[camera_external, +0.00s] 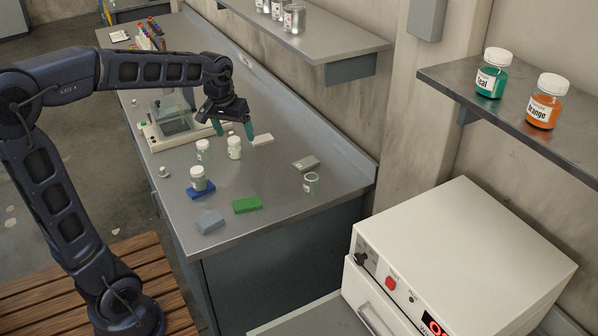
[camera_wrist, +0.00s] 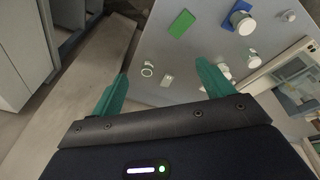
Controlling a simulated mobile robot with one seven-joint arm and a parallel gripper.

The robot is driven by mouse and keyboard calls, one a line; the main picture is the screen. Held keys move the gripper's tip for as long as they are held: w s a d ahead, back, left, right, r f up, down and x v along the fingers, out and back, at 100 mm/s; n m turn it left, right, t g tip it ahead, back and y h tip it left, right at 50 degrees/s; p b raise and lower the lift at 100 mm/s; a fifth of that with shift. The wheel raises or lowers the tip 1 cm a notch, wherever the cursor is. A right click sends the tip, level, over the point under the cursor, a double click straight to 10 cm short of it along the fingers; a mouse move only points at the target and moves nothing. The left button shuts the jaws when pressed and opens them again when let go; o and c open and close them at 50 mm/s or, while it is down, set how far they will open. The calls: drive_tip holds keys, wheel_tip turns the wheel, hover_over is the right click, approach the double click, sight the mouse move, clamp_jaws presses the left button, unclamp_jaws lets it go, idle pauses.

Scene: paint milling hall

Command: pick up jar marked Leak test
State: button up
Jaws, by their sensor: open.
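Several small clear jars with pale labels are on the grey bench (camera_external: 270,205); the lettering is too small to read, so I cannot tell which is marked Leak test. One lidded jar (camera_external: 234,152) stands just below my gripper (camera_external: 234,133) in the picture, with another jar (camera_external: 203,152) to its left. A white-lidded jar (camera_external: 198,184) stands on a blue block. A jar that looks lidless (camera_external: 311,184) stands apart at the right. My gripper is open and empty above the bench. Its teal fingers (camera_wrist: 161,70) spread wide in the wrist view, where the lone jar (camera_wrist: 147,70) shows between them.
A green block (camera_external: 247,204), grey blocks (camera_external: 306,163) and a white block (camera_external: 263,140) lie around the jars. A boxy device (camera_external: 175,118) stands behind. Teal (camera_external: 491,75) and Orange (camera_external: 544,103) jars stand on the right shelf. The bench's front right is clear.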

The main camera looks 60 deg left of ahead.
drive_tip(key=w+a+f+n, duration=0.2)
drive_tip(key=a, duration=0.4)
drive_tip(key=w+a+f+n, duration=0.1)
drive_tip(key=w+a+f, duration=0.15)
drive_tip(key=a, duration=0.35)
drive_tip(key=n+g, duration=0.2)
drive_tip(key=n, duration=0.5)
hover_over(202, 143)
drive_tip(key=shift+h, duration=0.4)
drive_tip(key=f, duration=1.8)
drive_tip(key=shift+w+d+f, duration=0.2)
drive_tip(key=shift+w+f, duration=0.05)
drive_tip(key=shift+a+f, duration=0.15)
drive_tip(key=shift+f, duration=0.1)
wheel_tip(202, 143, down, 5)
drive_tip(key=shift+f, duration=0.15)
drive_tip(key=shift+s+a+f, duration=0.15)
drive_tip(key=shift+f, duration=2.45)
drive_tip(key=c, duration=1.1)
